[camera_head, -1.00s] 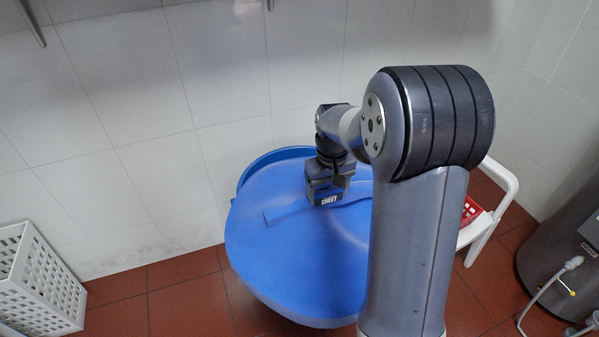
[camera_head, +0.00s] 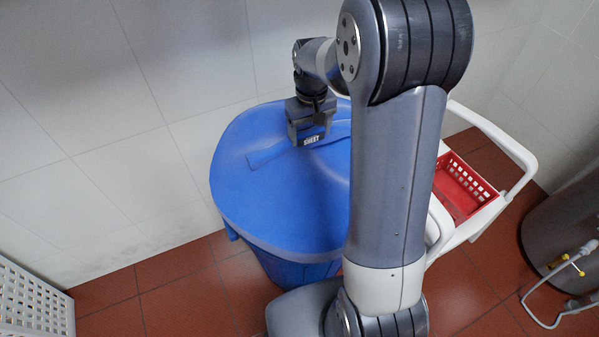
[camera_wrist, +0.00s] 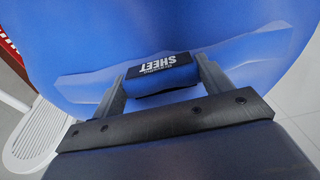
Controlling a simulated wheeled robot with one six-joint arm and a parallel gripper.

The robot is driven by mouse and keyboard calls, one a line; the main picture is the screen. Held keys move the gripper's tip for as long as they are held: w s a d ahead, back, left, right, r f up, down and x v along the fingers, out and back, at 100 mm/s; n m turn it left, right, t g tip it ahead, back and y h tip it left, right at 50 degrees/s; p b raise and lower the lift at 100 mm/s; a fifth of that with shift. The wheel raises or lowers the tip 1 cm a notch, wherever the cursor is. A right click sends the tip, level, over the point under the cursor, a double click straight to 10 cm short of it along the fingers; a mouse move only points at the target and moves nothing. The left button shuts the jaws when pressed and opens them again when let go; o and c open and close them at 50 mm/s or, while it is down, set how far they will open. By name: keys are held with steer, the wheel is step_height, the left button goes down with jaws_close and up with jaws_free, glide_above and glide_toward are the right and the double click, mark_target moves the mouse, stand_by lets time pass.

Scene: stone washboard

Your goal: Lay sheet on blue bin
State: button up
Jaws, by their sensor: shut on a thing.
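The sheet (camera_head: 275,200) is a broad, round-edged blue piece with a raised strip across it and a dark grip block labelled "SHEET" (camera_wrist: 163,68). My gripper (camera_head: 309,138) is shut on that block, with a finger at each end of it in the wrist view. The sheet looks roughly level and covers the top of the blue bin (camera_head: 285,270), whose body shows below the sheet's front edge. The bin's rim is hidden, so I cannot tell whether the sheet touches it all round. My arm hides the sheet's right side.
A white tiled wall (camera_head: 130,110) stands close behind and left of the bin. A white trolley (camera_head: 490,215) with a red basket (camera_head: 462,185) stands at the right. A metal cylinder (camera_head: 565,235) is farther right. A white lattice basket (camera_head: 30,305) is at lower left.

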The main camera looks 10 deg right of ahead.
steer(key=shift+w+f, duration=0.1)
steer(key=shift+f, duration=0.25)
step_height(320, 180, down, 9)
steer(key=shift+f+p, duration=0.1)
steer(key=shift+p, duration=0.3)
steer(key=o, duration=2.1)
steer(key=shift+f, duration=0.1)
steer(key=shift+c, duration=0.2)
step_height(320, 180, up, 12)
steer(key=shift+r+b, duration=0.1)
steer(key=shift+b, duration=0.2)
